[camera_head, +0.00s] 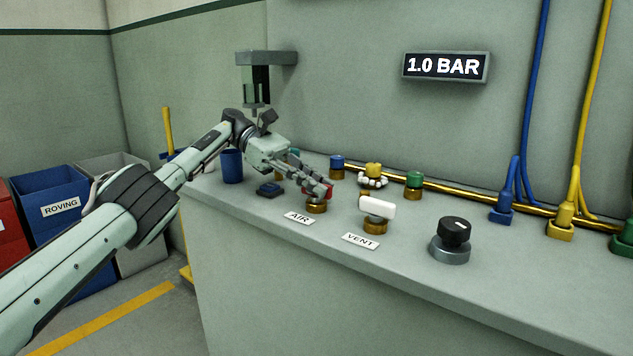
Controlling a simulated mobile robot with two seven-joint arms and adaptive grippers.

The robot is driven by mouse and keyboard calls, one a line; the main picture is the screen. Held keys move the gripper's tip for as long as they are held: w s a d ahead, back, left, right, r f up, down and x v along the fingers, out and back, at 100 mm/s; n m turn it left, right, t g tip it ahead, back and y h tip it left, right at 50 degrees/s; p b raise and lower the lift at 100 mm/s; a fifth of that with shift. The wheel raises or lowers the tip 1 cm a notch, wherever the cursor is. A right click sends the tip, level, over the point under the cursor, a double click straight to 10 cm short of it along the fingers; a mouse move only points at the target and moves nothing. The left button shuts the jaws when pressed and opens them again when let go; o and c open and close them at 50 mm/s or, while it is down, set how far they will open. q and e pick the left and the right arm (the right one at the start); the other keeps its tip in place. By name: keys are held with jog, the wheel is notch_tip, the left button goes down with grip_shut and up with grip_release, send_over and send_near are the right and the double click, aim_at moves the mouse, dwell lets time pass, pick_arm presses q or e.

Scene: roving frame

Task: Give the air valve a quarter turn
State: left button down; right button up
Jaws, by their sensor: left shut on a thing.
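The air valve (317,207) has a brass base and a red handle, and stands on the bench behind the AIR label (299,218). My left gripper (324,192) reaches in from the left and is shut on the red handle of the valve. The fingers hide much of the handle, so its exact angle is hard to tell. The display (445,67) on the wall reads 1.0 BAR. My right gripper is not in view.
The white-handled vent valve (377,207) stands close to the right, behind the VENT label (360,241). A black knob (455,230) is farther right. Blue, yellow and green fittings line the brass pipe (465,192) at the back. A blue cup (232,166) stands at the left.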

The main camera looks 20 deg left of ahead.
pick_arm(q)
jog(key=shift+f, duration=0.1)
dwell(0.3)
jog(key=c, duration=1.5)
grip_release()
jog(key=shift+c, duration=0.2)
